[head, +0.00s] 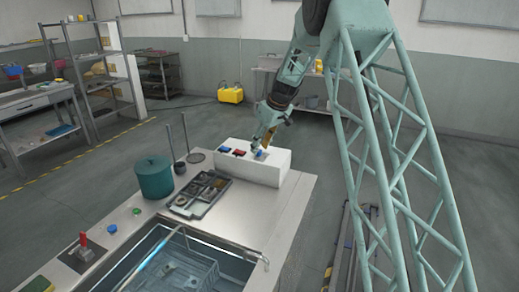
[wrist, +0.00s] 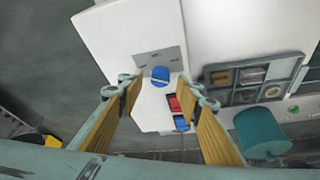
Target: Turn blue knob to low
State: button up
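The blue knob (wrist: 160,75) is a round dial on the white control box (wrist: 120,40), by a grey marked plate (wrist: 158,57). A thin light line crosses its face; I cannot read the setting or labels. The knob also shows in the head view (head: 260,155), partly covered by my gripper (head: 267,139). In the wrist view my gripper (wrist: 159,84) is open, with its tan-padded fingers on either side of the knob's position. I cannot tell whether either finger touches the knob.
A red switch (wrist: 174,103) and a blue switch (wrist: 181,123) sit beside the knob on the box. A tray of parts (head: 200,194), a teal pot (head: 154,177) and the open tank (head: 180,264) share the steel bench. Bare bench (head: 266,208) lies in front of the box.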

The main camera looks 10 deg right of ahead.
jog(key=v, duration=1)
jog(key=shift+r, duration=0.1)
jog(key=shift+s, duration=0.1)
jog(key=s+a+r+m, duration=0.1)
jog(key=s+r, duration=0.5)
jog(key=s, duration=0.5)
jog(key=s+a+r+m+h, duration=0.1)
jog(key=s+a+r, duration=0.1)
jog(key=s+r, duration=0.7)
jog(key=s+a+r+m, duration=0.1)
jog(key=s+r, duration=0.3)
jog(key=s, duration=0.9)
jog(key=s+f+m, duration=0.1)
jog(key=s+f, duration=0.1)
jog(key=s, duration=1.6)
jog(key=s+d+f+m+h, duration=0.1)
jog(key=s+m, duration=0.1)
jog(key=s, duration=1.7)
jog(key=shift+f+m+h, duration=0.3)
jog(key=shift+f, duration=0.1)
